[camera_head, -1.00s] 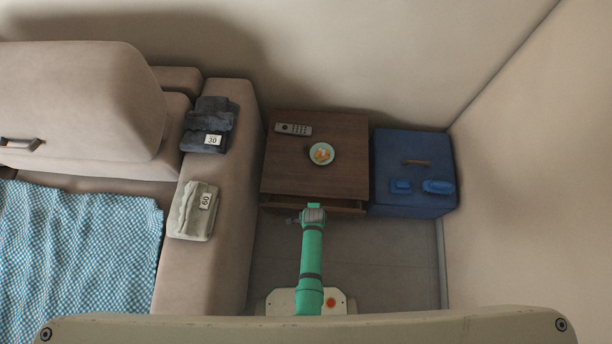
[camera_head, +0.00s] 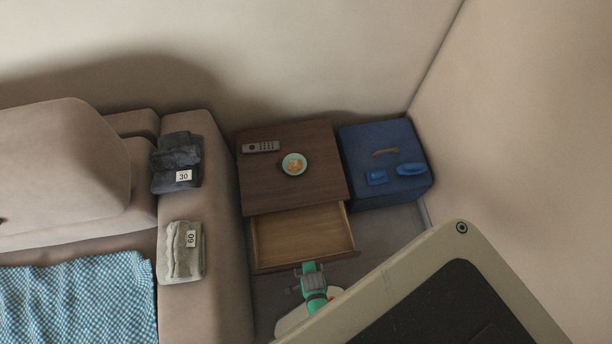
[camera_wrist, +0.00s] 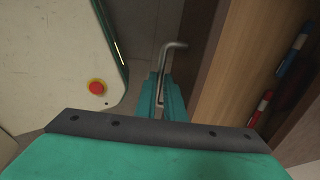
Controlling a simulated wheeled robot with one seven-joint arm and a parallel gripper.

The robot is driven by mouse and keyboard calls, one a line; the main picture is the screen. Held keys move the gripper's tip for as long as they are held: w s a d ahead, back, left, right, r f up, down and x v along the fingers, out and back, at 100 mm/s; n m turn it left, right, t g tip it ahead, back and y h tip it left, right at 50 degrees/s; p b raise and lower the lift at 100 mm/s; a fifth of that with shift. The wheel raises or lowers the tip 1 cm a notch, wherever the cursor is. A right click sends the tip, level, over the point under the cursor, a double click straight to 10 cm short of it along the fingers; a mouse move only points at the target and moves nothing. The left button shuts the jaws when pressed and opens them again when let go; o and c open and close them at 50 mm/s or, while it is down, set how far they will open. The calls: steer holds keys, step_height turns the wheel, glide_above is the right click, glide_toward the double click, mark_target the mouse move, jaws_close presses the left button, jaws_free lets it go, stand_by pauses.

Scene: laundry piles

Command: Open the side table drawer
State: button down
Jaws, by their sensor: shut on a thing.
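The brown side table (camera_head: 318,165) stands between the sofa arm and a blue box. Its drawer (camera_head: 302,235) is pulled well out toward me, and its light wood inside shows. My gripper (camera_head: 309,268) is at the drawer's front edge in the head view. In the wrist view, my gripper (camera_wrist: 168,98) is shut on a bent metal handle (camera_wrist: 172,48) beside the drawer's wooden front (camera_wrist: 222,70). Part of the handle is hidden between the fingers. A red and a blue item (camera_wrist: 294,52) lie inside the drawer in the wrist view.
A remote (camera_head: 261,147) and a small plate (camera_head: 294,164) rest on the tabletop. The blue box (camera_head: 385,195) stands at its right. The sofa arm (camera_head: 205,310), with two folded garments, borders the left. The wall closes off the right.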

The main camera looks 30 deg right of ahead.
steer(key=shift+s, duration=0.15)
steer(key=c, duration=1.8)
jaws_free()
steer(key=shift+c, duration=0.2)
step_height(320, 180, up, 11)
steer(key=s, duration=0.1)
steer(key=shift+s+a+f, duration=0.2)
steer(key=shift+s+a, duration=0.15)
steer(key=shift+s, duration=0.05)
steer(key=w+a+r+n+t, duration=0.1)
steer(key=r+n+t, duration=0.3)
steer(key=r, duration=0.9)
steer(key=w+a+r+n+t, duration=0.2)
steer(key=a+r+n+t, duration=0.2)
steer(key=r+n, duration=0.7)
steer(key=w+a+r+n+t, duration=0.2)
steer(key=r+n+t, duration=0.3)
steer(key=r, duration=1.1)
steer(key=shift+a+r+n+y, duration=0.25)
steer(key=shift+r+n+y, duration=0.15)
steer(key=shift+n, duration=0.8)
